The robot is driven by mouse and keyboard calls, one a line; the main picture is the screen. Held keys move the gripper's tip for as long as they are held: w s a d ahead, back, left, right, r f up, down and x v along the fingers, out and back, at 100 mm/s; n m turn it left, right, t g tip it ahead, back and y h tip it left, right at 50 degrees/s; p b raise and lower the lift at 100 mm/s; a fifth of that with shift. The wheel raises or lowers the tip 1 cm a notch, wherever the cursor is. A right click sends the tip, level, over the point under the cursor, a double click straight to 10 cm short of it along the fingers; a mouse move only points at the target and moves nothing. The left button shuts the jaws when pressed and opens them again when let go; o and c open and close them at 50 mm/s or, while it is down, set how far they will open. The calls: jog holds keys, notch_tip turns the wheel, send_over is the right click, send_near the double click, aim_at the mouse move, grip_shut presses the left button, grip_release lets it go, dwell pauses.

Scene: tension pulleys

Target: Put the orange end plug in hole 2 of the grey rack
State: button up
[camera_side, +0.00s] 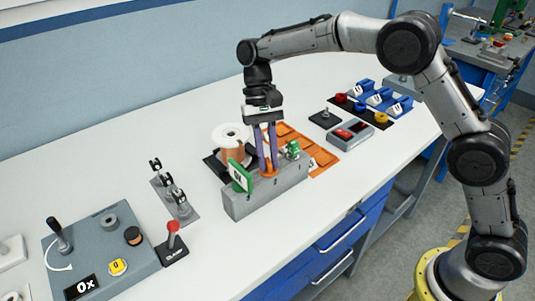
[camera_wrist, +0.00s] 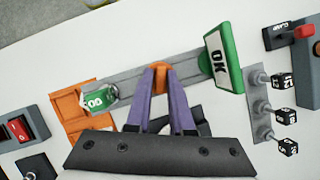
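The grey rack (camera_side: 272,194) is a long narrow block near the middle of the table. The orange end plug (camera_side: 269,171) is at the middle of the rack's top; it also shows in the wrist view (camera_wrist: 161,74). My gripper (camera_side: 268,168) points straight down over the rack, its purple fingers closed on either side of the orange plug. The plug's lower part is hidden, so I cannot tell how deep it sits. A green OK sign (camera_side: 239,176) stands at the rack's left end. A green piece (camera_side: 293,149) is at its right end.
A white-topped spool (camera_side: 231,135) stands behind the rack. An orange tray (camera_side: 318,153) lies behind its right end. A stand with black cubes (camera_side: 172,194) and a red-knobbed lever (camera_side: 173,240) are to the left. The table in front of the rack is clear.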

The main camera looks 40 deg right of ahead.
jog(key=o, duration=0.3)
jog(key=shift+o, duration=0.2)
jog(key=shift+r, duration=0.1)
jog(key=v, duration=1.2)
